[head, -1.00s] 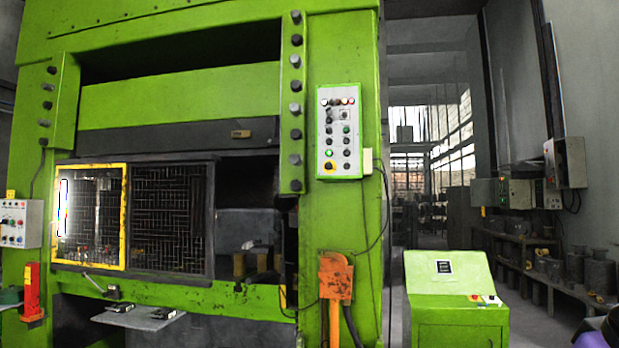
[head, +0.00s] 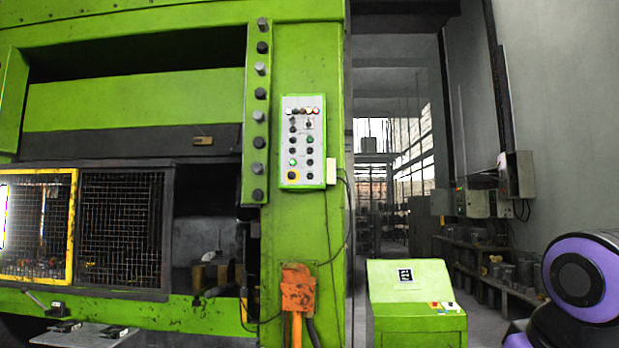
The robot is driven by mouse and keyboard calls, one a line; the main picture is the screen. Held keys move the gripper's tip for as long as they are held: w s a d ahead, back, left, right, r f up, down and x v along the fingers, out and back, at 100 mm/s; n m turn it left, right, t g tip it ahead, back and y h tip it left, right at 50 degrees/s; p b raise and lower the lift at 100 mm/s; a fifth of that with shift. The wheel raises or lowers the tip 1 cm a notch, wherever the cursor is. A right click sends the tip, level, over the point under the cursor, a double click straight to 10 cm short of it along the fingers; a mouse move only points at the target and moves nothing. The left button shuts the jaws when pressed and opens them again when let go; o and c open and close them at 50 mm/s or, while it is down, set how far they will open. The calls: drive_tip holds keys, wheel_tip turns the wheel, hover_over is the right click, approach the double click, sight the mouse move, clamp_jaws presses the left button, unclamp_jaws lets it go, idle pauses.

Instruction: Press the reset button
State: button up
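A grey control panel (head: 303,142) is fixed to the green press column. No label is readable, so I cannot tell which button is the reset button. A purple and black part of my arm shows at the lower right. My gripper is out of view.
The green press has a yellow-framed mesh guard (head: 38,228) at left and a small shelf (head: 80,333) below. An orange box on a post (head: 298,290) stands before the column. Benches with metal parts (head: 495,268) line the right wall.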

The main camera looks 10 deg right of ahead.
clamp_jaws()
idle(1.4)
